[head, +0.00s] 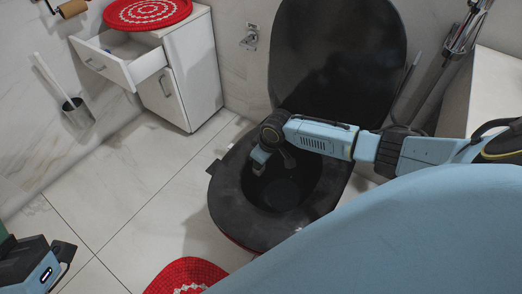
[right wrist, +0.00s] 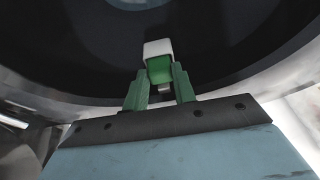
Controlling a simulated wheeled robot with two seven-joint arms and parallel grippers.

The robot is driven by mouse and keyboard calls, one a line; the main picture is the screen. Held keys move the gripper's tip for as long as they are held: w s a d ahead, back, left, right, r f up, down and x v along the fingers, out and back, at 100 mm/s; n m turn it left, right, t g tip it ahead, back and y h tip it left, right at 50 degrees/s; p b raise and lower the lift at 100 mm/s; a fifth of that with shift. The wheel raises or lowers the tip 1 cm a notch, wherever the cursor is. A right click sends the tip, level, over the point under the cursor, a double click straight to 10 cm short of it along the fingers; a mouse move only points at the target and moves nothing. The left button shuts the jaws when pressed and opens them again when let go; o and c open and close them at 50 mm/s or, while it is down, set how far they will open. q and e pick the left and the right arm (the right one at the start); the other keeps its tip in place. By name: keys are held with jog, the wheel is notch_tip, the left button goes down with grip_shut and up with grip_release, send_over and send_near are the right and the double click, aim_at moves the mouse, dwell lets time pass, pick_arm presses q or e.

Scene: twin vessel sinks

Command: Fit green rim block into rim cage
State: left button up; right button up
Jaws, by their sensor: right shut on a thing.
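My right gripper (head: 259,165) reaches down over the open bowl of the black toilet (head: 285,222), near the left inner edge of the seat. In the right wrist view its fingers (right wrist: 160,82) are shut on the green rim block (right wrist: 160,71). A white piece (right wrist: 158,49) sits at the block's far end; I cannot tell whether it belongs to the block. I cannot make out the rim cage for certain.
The black lid (head: 340,60) stands raised behind the seat. A white cabinet (head: 190,70) with an open drawer (head: 120,62) stands at the back left, a toilet brush (head: 75,105) beside it. A red mat (head: 187,275) lies in front. The tiled floor at left is clear.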

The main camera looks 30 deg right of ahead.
jog(key=shift+f, duration=0.3)
dwell(0.5)
jog(key=o, duration=1.1)
jog(key=shift+c, duration=0.2)
